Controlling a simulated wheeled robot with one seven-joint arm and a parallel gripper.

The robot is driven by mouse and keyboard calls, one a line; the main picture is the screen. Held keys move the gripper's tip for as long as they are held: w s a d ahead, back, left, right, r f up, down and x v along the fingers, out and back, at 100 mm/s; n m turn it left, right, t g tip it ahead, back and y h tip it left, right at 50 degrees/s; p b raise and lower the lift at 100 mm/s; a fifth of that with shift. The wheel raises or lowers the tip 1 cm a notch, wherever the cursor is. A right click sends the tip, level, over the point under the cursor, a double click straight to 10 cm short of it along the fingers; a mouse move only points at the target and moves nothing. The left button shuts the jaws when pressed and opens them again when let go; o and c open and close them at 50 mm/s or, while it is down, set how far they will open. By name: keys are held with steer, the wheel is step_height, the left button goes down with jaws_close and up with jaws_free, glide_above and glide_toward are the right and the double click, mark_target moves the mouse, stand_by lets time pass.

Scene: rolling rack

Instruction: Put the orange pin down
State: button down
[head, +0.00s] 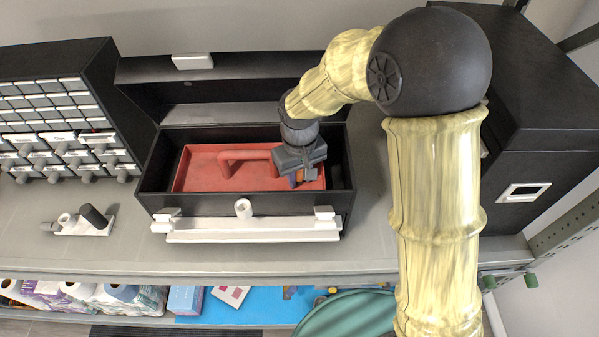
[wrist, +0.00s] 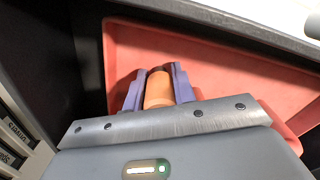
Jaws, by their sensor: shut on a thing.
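The orange pin (wrist: 158,90) is between the two purple fingers of my gripper (wrist: 158,84) in the wrist view. My gripper is shut on it. In the head view my gripper (head: 296,178) is inside the open black box, over the right part of the red tray (head: 195,168). A little of the orange pin (head: 311,174) shows there beside the purple fingers. The red tray lies behind the pin in the wrist view (wrist: 225,75). I cannot tell whether the pin touches the tray.
The black box (head: 190,204) has its lid open at the back and a white latch bar (head: 250,232) in front. The tray's red handle (head: 240,156) is left of my gripper. A drawer cabinet (head: 50,120) stands left. A white bracket part (head: 82,222) lies on the grey shelf.

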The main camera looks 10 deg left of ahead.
steer(key=shift+f, duration=0.1)
steer(key=c, duration=1.1)
jaws_free()
steer(key=shift+c, duration=0.2)
step_height(320, 180, up, 12)
steer(key=shift+r+b, duration=0.2)
steer(key=shift+b, duration=0.95)
